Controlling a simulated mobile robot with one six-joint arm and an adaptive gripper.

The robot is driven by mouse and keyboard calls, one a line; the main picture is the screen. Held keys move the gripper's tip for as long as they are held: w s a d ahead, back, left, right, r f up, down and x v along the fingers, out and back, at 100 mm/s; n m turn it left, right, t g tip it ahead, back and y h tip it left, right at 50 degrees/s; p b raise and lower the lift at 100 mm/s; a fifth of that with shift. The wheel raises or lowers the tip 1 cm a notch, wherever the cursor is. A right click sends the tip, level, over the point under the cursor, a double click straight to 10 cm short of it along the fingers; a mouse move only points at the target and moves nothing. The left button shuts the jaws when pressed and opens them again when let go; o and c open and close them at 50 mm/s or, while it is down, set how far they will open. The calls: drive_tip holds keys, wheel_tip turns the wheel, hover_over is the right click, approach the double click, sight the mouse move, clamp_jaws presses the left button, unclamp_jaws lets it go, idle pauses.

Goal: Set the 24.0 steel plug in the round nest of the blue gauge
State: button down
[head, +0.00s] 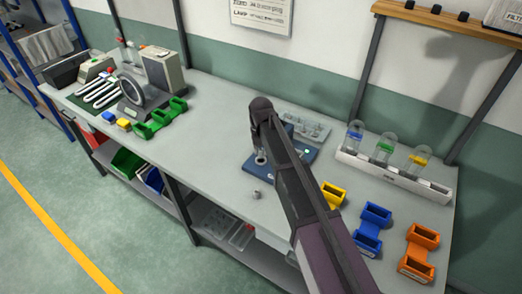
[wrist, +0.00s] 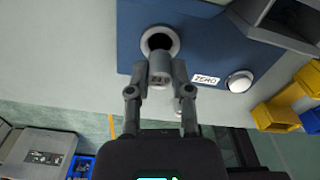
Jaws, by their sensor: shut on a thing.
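The steel plug (wrist: 160,68), marked 24.0, is between the fingertips of my gripper (wrist: 160,82) in the wrist view. My gripper is shut on it. The blue gauge (wrist: 205,45) fills the upper part of that view, with a "ZERO" label and a white button (wrist: 239,81). Its round nest (wrist: 159,41) is a grey ring with a dark hole. The plug overlaps the ring's near edge in the picture; I cannot tell its height above it. In the head view the blue gauge (head: 308,156) is partly hidden behind my arm.
A small metal piece (head: 256,194) stands on the bench in front of the gauge. Yellow (head: 333,194), blue (head: 371,226) and orange (head: 419,251) bins stand to the right. A clear tray (head: 306,124) lies behind the gauge. Green bins (head: 160,118) stand left; bench between is clear.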

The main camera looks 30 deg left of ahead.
drive_tip(key=shift+f+b, duration=1.3)
drive_tip(key=shift+f, duration=0.15)
drive_tip(key=shift+c, duration=2.2)
unclamp_jaws()
drive_tip(key=shift+r, duration=0.15)
